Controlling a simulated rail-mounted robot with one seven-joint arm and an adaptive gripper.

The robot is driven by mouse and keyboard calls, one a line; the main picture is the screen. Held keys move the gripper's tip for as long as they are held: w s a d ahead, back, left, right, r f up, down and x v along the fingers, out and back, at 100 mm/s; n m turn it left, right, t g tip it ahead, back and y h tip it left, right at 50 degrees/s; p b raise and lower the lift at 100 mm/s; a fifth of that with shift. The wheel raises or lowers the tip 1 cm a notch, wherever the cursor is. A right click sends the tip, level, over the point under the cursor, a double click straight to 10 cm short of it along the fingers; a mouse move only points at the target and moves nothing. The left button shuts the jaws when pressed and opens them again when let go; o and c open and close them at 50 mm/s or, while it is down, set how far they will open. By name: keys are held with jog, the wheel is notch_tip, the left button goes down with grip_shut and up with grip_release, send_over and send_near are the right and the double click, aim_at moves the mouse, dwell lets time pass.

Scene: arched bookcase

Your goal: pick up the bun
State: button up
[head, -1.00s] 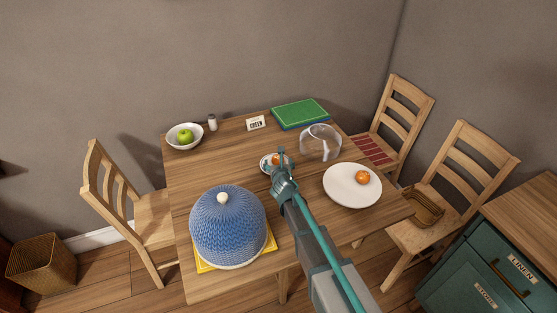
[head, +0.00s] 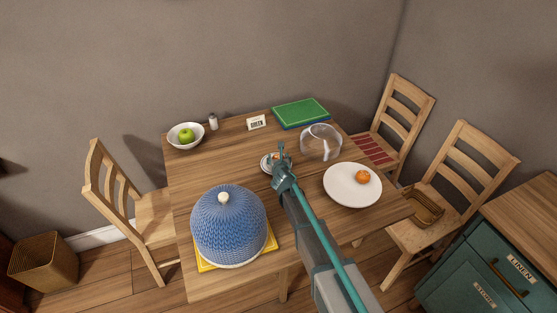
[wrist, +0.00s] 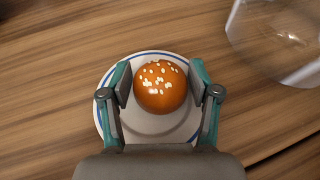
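The bun (wrist: 160,90) is round, orange-brown and dotted with pale seeds. It sits on a small white saucer (wrist: 153,126) with a blue rim line. In the wrist view my gripper (wrist: 160,84) has one finger on each side of the bun, with the pads very close to its sides. The fingers look open, with no clear grip on the bun. In the head view my gripper (head: 281,152) is over the saucer (head: 265,163) near the middle of the table, and it hides most of the bun.
A clear glass vessel (head: 320,143) stands close by on the right. A white plate (head: 340,191) holds a small orange round thing (head: 362,177). A blue knitted dome (head: 228,228) is at front left. A bowl with a green apple (head: 186,135), a shaker (head: 213,122) and a sign (head: 257,122) stand farther back.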

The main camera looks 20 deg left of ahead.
jog(key=c, duration=0.6)
jog(key=shift+c, duration=0.2)
jog(key=shift+r, duration=0.1)
